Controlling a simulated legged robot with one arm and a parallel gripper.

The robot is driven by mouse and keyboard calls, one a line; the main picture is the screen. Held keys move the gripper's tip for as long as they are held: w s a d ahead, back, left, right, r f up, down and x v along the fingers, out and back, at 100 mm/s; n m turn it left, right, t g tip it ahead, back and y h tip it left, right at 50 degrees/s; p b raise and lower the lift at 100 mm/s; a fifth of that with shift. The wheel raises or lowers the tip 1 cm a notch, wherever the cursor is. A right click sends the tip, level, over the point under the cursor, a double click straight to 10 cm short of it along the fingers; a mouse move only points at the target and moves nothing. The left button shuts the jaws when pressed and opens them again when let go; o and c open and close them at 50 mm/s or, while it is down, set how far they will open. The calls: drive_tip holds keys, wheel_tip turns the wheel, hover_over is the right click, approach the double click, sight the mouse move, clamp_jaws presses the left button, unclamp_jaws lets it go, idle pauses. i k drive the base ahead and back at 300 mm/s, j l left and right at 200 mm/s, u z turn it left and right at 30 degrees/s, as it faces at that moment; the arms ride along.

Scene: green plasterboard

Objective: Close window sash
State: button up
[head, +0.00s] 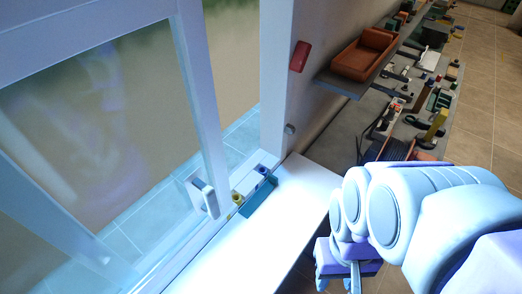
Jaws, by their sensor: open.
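The window sash (193,75) is a white-framed glass pane on the left side of the head view. It stands ajar, with a gap showing tiles and a blurred outdoors between its edge and the white window frame post (279,80). A light handle (203,197) is on the sash's lower right part. My gripper (353,284) is at the bottom right, beyond the sill's right edge, open and apart from the sash and handle. The arm hides part of it, and its fingertips are near the bottom edge of the picture.
The bright white sill (262,240) lies between sash and gripper. At its far end is a teal tray (262,206) with small yellow and blue items close by. A shelf with a brown bin (362,54) and a cluttered bench (412,110) stand behind. Tiled floor is at right.

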sight(27, 50)
drive_tip(key=u, duration=1.95)
